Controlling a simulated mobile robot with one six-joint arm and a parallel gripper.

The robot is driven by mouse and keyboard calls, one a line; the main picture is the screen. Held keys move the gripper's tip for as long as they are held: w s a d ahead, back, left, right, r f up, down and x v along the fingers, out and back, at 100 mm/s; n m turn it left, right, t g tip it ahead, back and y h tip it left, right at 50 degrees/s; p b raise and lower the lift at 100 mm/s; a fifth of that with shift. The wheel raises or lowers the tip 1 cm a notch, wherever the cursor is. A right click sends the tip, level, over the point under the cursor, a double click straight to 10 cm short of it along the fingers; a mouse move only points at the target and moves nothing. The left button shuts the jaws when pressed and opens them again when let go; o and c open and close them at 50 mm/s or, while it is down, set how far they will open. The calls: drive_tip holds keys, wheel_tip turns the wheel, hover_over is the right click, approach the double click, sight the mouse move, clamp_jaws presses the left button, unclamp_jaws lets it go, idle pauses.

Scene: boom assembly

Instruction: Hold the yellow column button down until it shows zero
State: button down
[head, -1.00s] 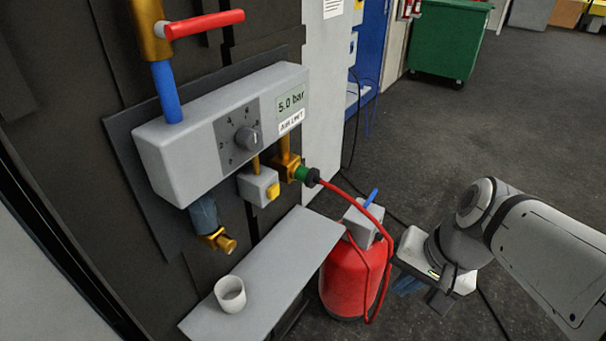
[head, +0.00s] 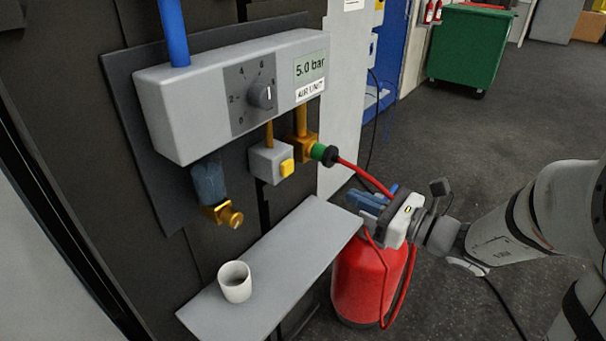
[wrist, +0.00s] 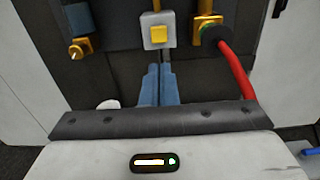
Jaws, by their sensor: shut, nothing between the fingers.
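The yellow button (head: 287,167) sits on a small grey box (head: 268,162) under the air unit (head: 235,90). Its display (head: 310,67) reads 5.0 bar. In the wrist view the yellow button (wrist: 158,33) is above and slightly right of my fingertips. My gripper (head: 355,198) is shut and empty, with blue fingers pointing left toward the wall. It is to the right of and below the button, apart from it. The fingers also show close together in the wrist view (wrist: 156,72).
A grey shelf (head: 275,265) with a white cup (head: 235,282) stands below the unit. A red hose (head: 365,178) runs from the green fitting (head: 318,151) close to my gripper. A red cylinder (head: 362,285) stands below my gripper. A brass outlet (head: 228,214) is at left.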

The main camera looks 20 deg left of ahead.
sight(291, 168)
drive_tip(key=p+x, duration=0.2)
drive_tip(key=x, duration=1.2)
drive_tip(key=shift+w, duration=0.1)
